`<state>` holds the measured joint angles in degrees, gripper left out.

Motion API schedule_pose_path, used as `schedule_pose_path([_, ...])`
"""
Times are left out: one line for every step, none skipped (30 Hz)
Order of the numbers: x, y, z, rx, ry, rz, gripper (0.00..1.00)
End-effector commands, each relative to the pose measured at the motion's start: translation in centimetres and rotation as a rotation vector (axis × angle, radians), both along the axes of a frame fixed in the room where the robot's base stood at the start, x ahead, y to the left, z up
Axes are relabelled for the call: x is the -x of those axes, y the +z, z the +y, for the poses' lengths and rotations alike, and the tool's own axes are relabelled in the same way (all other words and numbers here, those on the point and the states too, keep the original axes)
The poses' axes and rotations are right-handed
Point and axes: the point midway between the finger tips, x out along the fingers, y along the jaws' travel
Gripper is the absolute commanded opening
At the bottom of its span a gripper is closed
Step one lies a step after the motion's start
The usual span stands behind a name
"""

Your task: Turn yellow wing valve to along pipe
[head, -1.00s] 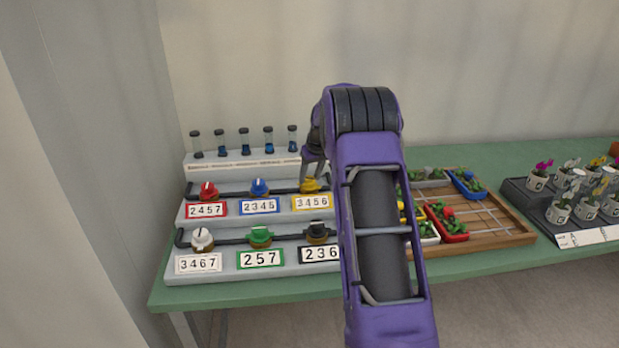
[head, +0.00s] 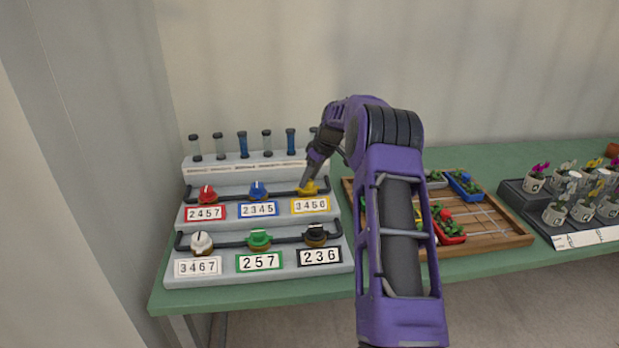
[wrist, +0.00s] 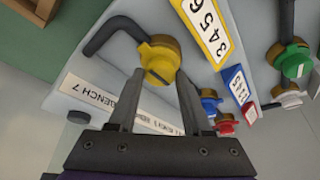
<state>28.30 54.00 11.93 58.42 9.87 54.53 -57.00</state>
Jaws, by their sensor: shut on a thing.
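The yellow wing valve (head: 308,188) sits at the right end of the upper pipe (head: 283,194), above the yellow-framed 3456 plate (head: 311,205). My gripper (head: 307,182) reaches down to it from the upper right. In the wrist view the yellow valve (wrist: 158,60) is between the fingertips of my gripper (wrist: 157,72), which is shut on its wing. The dark pipe (wrist: 108,35) bends away to the left of the valve there. The exact angle of the wing to the pipe is hard to tell.
Red (head: 207,194) and blue (head: 258,190) valves share the upper step; white (head: 201,242), green (head: 259,238) and black (head: 316,236) valves are below. Glass tubes (head: 242,145) stand behind. A wooden tray (head: 482,235) and potted orchids (head: 555,213) are to the right.

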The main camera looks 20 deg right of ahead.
Motion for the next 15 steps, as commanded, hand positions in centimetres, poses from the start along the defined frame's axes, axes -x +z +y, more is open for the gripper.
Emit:
schedule_pose_path([0.02, -0.04, 0.0, 0.0, 0.002, 0.001, 0.0])
schedule_pose_path([0.02, -0.05, 0.0, 0.0, 0.002, 0.001, 0.0])
schedule_pose_path([0.02, -0.05, 0.0, 0.0, 0.002, 0.001, 0.0])
schedule_pose_path([0.02, -0.05, 0.0, 0.0, 0.002, 0.001, 0.0])
schedule_pose_path([0.03, -0.05, 0.01, 0.0, 0.002, 0.001, 0.0])
schedule_pose_path([0.02, -0.05, 0.0, 0.001, 0.002, 0.0, 0.0])
schedule_pose_path([0.02, -0.05, 0.0, 0.001, 0.002, 0.0, 0.0])
schedule_pose_path([0.03, -0.07, 0.0, 0.001, 0.002, 0.0, 0.0])
schedule_pose_path([0.03, -0.07, 0.0, 0.001, 0.002, 0.0, 0.55])
schedule_pose_path([0.03, -0.07, 0.0, 0.001, 0.002, 0.0, 0.6])
schedule_pose_path([0.03, -0.07, 0.0, 0.001, 0.002, 0.0, 0.65])
schedule_pose_path([0.03, -0.07, 0.0, 0.001, 0.001, 0.001, 0.73])
schedule_pose_path([0.02, -0.06, 0.0, 0.001, 0.001, 0.001, 0.78])
schedule_pose_path([0.02, -0.05, 0.0, 0.001, 0.001, 0.001, 0.79])
schedule_pose_path([0.02, -0.05, 0.0, 0.001, 0.001, 0.001, 0.79])
